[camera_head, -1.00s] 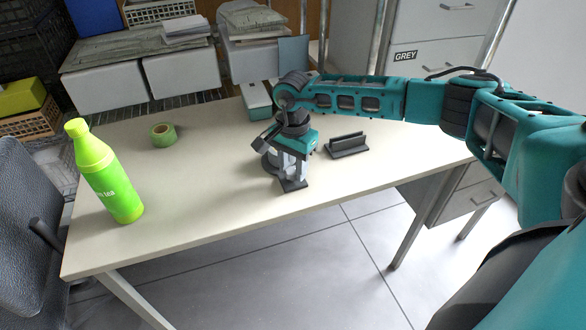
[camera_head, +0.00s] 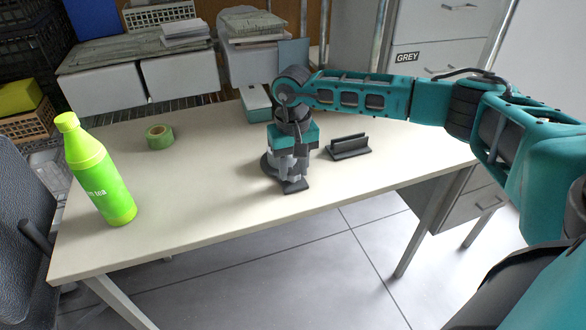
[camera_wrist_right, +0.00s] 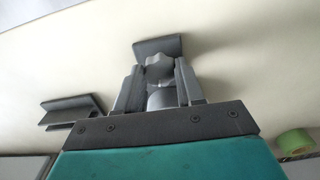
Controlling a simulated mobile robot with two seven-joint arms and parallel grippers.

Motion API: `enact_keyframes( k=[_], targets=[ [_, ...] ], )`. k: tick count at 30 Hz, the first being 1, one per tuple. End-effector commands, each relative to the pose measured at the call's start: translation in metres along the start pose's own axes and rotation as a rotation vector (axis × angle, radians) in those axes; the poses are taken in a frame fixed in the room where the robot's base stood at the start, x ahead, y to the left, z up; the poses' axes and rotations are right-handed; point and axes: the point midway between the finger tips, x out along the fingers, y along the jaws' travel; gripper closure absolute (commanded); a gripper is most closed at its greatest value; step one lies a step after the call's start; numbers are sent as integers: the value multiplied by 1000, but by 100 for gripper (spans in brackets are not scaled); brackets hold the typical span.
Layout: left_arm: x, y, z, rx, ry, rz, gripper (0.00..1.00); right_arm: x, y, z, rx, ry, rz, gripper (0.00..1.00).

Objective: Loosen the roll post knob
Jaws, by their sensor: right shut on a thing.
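The roll post knob (camera_wrist_right: 159,68), a grey lobed piece, shows between the fingers in the right wrist view. My right gripper (camera_head: 291,172) points down at the table in the head view, and its fingers also show in the right wrist view (camera_wrist_right: 158,82). It is shut on the knob, one finger on each side. A dark flat plate (camera_head: 295,187) of the post shows just in front of the fingers, and it also shows beyond the knob in the wrist view (camera_wrist_right: 158,46). The gripper hides most of the post. My left gripper is out of view.
A dark grooved holder (camera_head: 348,147) stands right of the gripper on the table (camera_head: 200,205). A green tape roll (camera_head: 160,137) lies at the back left, and a green bottle (camera_head: 98,178) stands at the left edge. The table's front middle is clear.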

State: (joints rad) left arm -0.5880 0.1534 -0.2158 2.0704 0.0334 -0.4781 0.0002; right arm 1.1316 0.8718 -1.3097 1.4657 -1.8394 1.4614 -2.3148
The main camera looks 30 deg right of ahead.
Motion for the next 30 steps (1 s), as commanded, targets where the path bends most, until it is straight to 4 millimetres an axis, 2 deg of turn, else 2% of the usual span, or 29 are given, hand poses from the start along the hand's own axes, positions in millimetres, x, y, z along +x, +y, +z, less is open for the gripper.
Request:
enact_keyframes(
  k=[13,30],
  targets=[
    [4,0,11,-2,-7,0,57,0,0,0,-213,1,-2,93],
    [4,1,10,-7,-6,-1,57,-1,0,0,-239,0,-1,93]
  ],
)
